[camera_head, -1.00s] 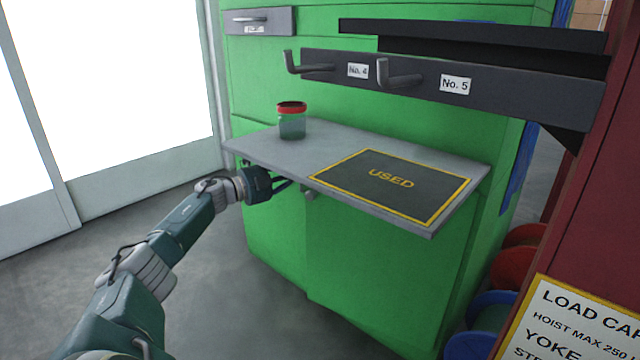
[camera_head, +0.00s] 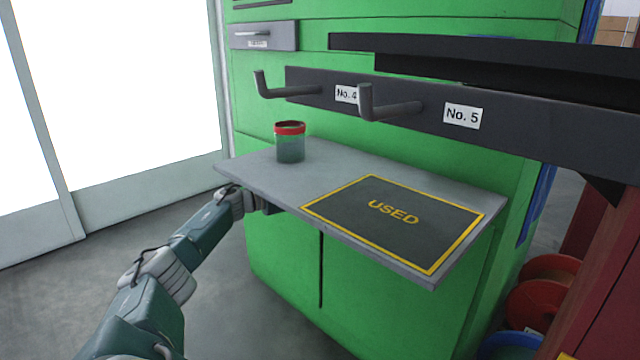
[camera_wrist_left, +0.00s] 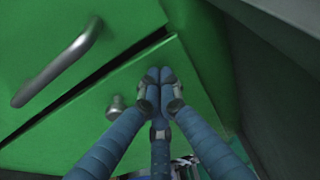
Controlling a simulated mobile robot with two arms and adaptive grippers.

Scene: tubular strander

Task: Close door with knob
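The green cabinet door with the knob (camera_wrist_left: 190,100) fills the middle of the left wrist view. Its metal knob (camera_wrist_left: 116,108) stands just left of my fingers. A dark gap runs between this door and the neighbouring green door, which has a bar handle (camera_wrist_left: 58,66). My left gripper (camera_wrist_left: 160,76) has its blue fingertips together against or very near the door face, beside the knob and not around it. In the head view the knob door (camera_head: 390,285) shows below the shelf, with a thin dark seam at its left edge. The shelf hides my left fingers and the knob there. My right gripper is out of view.
A dark rail with hooks (camera_head: 390,108) projects above. Open floor lies left; reels (camera_head: 540,300) stand right.

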